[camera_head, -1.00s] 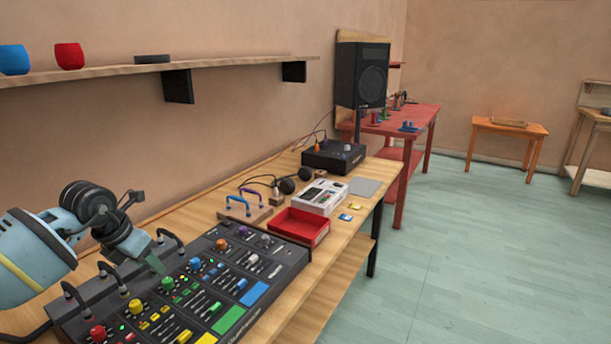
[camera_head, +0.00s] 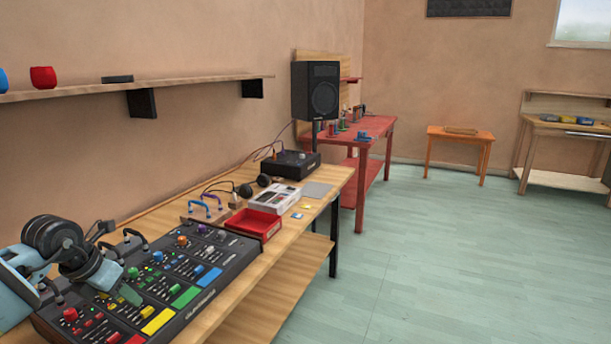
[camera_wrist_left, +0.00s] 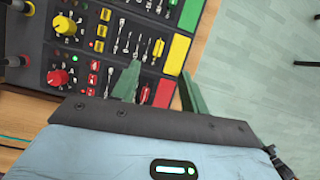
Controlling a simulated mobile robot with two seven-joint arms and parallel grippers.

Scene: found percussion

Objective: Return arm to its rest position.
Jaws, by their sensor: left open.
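My left arm comes in from the left in the head view. Its gripper (camera_head: 124,291) hangs over the near part of the black mixer (camera_head: 222,262). In the left wrist view, the two green fingers of my left gripper (camera_wrist_left: 158,88) stand apart with nothing held between them. Behind them lie the mixer's sliders, a red knob (camera_wrist_left: 58,78), a yellow knob (camera_wrist_left: 65,25) and coloured pads. I cannot tell how far the fingertips are above the panel. My right gripper is in neither view.
On the wooden bench, a red tray (camera_head: 275,233), a white device (camera_head: 275,197), headphones (camera_head: 244,190) and a black box (camera_head: 290,164) stand beyond the mixer. A speaker (camera_head: 316,91) stands behind. A wall shelf (camera_head: 190,84) runs above the bench. The floor (camera_head: 450,260) to the right is clear.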

